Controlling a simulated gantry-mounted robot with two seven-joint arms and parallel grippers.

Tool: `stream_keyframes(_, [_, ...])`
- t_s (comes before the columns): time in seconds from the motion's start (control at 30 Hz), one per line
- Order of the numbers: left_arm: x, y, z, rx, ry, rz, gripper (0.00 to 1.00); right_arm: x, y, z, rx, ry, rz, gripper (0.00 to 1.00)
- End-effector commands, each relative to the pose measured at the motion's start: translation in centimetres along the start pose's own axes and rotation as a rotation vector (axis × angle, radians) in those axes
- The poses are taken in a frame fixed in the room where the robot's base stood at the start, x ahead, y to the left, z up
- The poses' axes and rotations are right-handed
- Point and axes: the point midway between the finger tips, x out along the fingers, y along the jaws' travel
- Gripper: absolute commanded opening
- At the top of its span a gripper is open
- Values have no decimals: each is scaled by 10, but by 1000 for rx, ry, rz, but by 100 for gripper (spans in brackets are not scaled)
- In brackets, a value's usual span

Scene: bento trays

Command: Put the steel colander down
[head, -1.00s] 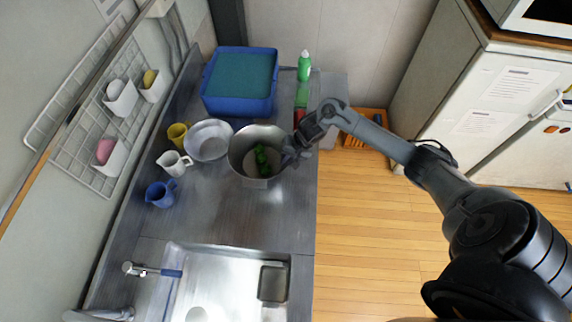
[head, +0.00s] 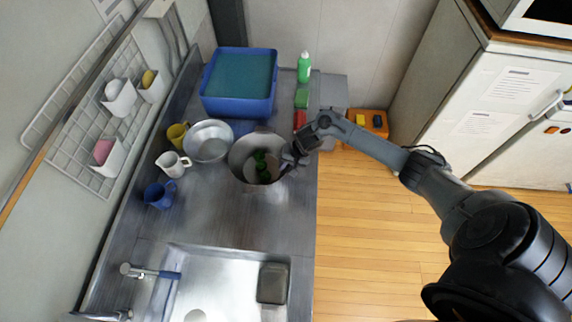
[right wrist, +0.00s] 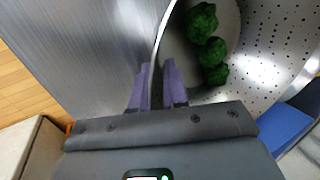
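The steel colander (head: 240,166) is on the right part of the counter in the head view, with green broccoli (head: 262,164) inside. In the right wrist view its perforated wall (right wrist: 268,70) and several broccoli pieces (right wrist: 212,50) show. My right gripper (head: 288,160) is at its right side. In the right wrist view the fingers (right wrist: 157,78) straddle the near rim, shut on it. The colander's underside is hidden, so I cannot tell whether it touches the counter. My left gripper is not in view.
A shallow metal bowl (head: 208,139) stands left of the colander, with yellow (head: 177,136), white (head: 172,164) and blue (head: 158,195) jugs beyond. A blue tub (head: 238,107) and green bottle (head: 304,67) stand behind. Bare counter (head: 225,215) lies between colander and sink (head: 215,275).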

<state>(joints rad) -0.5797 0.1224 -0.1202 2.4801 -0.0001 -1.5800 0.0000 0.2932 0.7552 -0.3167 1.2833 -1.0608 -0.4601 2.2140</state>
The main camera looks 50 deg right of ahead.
Motion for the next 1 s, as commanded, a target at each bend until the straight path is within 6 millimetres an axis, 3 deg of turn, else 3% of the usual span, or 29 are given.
stream_keyframes(0.13, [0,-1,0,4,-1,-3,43,0,0,0,0,0,1,34])
stream_keyframes(0.53, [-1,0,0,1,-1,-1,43,-7,-1,0,-1,0,1,34])
stream_keyframes(1.0, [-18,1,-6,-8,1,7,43,-85,-1,0,-2,2,1,34])
